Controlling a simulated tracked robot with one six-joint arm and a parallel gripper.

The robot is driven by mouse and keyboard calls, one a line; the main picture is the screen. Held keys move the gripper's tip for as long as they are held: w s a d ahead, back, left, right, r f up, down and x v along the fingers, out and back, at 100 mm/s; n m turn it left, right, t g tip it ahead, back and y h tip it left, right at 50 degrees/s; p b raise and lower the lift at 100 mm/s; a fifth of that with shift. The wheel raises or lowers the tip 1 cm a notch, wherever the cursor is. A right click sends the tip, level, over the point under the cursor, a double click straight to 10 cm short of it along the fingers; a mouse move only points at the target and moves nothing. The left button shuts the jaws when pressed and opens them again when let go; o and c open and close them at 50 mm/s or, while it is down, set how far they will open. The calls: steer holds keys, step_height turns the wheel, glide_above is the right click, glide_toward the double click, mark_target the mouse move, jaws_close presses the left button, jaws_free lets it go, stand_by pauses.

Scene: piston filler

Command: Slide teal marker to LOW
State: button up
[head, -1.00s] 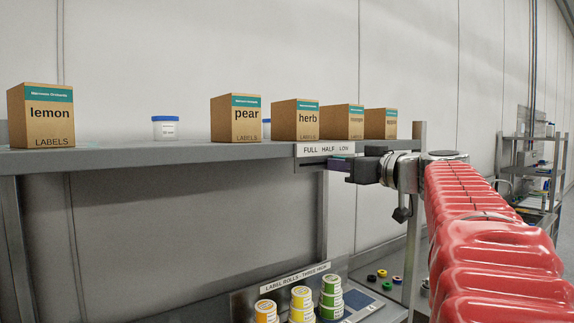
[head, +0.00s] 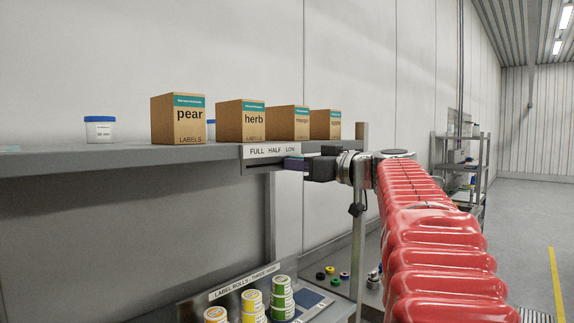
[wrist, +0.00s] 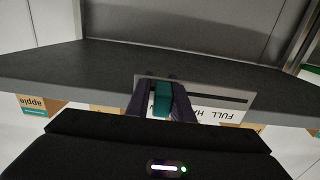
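The teal marker (wrist: 162,98) shows in the wrist view as a small upright block on a slotted scale plate (wrist: 230,97). It is at the left end of the visible dark slot, between the two dark fingers of my gripper (wrist: 161,101). The fingers look closed around it, with little or no gap. In the head view my gripper (head: 293,164) is at the shelf's front edge, just below the word LOW on the FULL HALF LOW label (head: 272,151). The fingers mostly hide the marker there. In the wrist view the label is upside down and its LOW end is hidden.
Boxes marked pear (head: 178,119), herb (head: 241,121) and others stand on the grey shelf (head: 120,158), with a blue-lidded tub (head: 99,129). Label rolls (head: 282,298) are below. A shelf post (head: 360,220) stands just behind my wrist.

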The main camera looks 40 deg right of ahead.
steer(key=o, duration=0.4)
steer(key=shift+s+d, duration=0.1)
steer(key=s, duration=0.4)
steer(key=s+d, duration=0.1)
steer(key=s, duration=0.4)
steer(key=s+d, duration=0.1)
steer(key=s, duration=0.3)
steer(key=shift+s+d+f, duration=0.1)
steer(key=shift+s+d, duration=0.05)
steer(key=shift+d, duration=0.05)
stand_by(0.3)
